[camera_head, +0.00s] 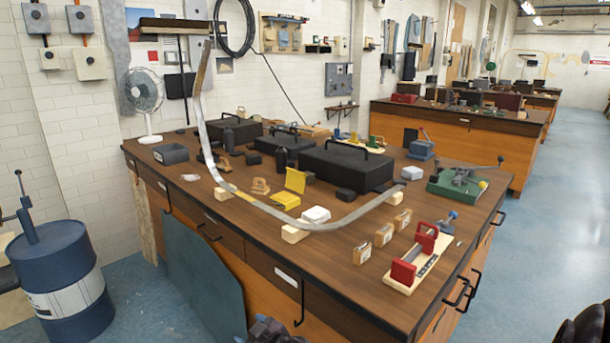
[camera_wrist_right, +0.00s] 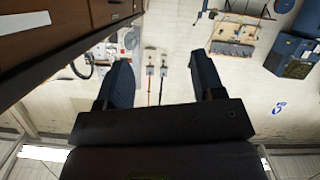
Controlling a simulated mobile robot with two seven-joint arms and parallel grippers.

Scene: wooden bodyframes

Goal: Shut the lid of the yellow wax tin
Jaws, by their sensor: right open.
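The yellow wax tin (camera_head: 286,201) sits on the wooden workbench, left of the middle in the head view. Its lid (camera_head: 295,180) stands open, raised at the back of the tin. My right gripper (camera_wrist_right: 160,62) is open and empty in the right wrist view, its two dark fingers well apart. That view does not show the tin. A dark part of my arm (camera_head: 270,331) shows at the bottom edge of the head view, in front of the bench and well below the tin. My left gripper cannot be made out.
A curved grey metal strip (camera_head: 318,226) runs in front of the tin on wooden blocks. A white box (camera_head: 316,214), a large black case (camera_head: 345,168) and a wooden piece (camera_head: 260,186) stand around the tin. A red-ended fixture (camera_head: 415,262) is at the front right.

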